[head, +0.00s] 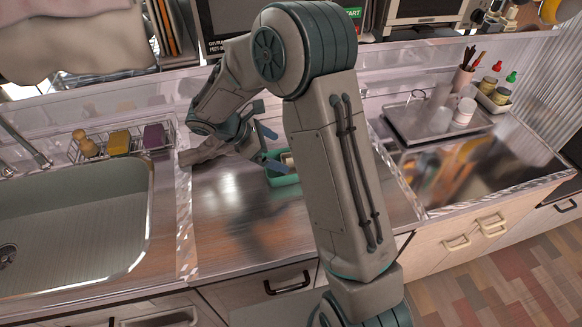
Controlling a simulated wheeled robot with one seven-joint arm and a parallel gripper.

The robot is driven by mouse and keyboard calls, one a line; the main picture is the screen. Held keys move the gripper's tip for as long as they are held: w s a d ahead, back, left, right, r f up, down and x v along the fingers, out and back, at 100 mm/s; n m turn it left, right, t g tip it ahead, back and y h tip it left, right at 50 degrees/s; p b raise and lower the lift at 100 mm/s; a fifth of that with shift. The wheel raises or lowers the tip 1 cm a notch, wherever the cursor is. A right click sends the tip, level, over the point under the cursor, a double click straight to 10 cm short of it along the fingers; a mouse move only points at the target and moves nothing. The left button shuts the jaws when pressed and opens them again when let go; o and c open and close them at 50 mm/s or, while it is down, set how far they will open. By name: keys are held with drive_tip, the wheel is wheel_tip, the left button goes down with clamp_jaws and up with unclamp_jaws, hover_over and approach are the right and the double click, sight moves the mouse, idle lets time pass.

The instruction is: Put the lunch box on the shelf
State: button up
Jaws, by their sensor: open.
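A green open-topped box (283,180), which looks like the lunch box, sits on the steel counter (225,225) near its middle. Pale contents show inside it. My arm hides its right part. My gripper (271,148) has blue fingers and is open, close to the box's back left side. One finger lies at or just over the box's rim; I cannot tell whether it touches. Nothing is seen held between the fingers. I cannot tell which surface is the shelf.
A sink (75,225) lies on the left, with a wire rack (104,147) of sponges behind it. A metal tray (425,120) with cups stands at the right. A dark-framed appliance (225,45) stands behind the counter. The front left of the counter is clear.

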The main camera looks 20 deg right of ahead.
drive_tip(key=shift+a+p+x, duration=0.2)
drive_tip(key=shift+p+x, duration=0.1)
drive_tip(key=shift+x, duration=3.15)
drive_tip(key=shift+s+f, duration=0.15)
drive_tip(key=c, duration=0.8)
drive_tip(key=shift+c, duration=0.2)
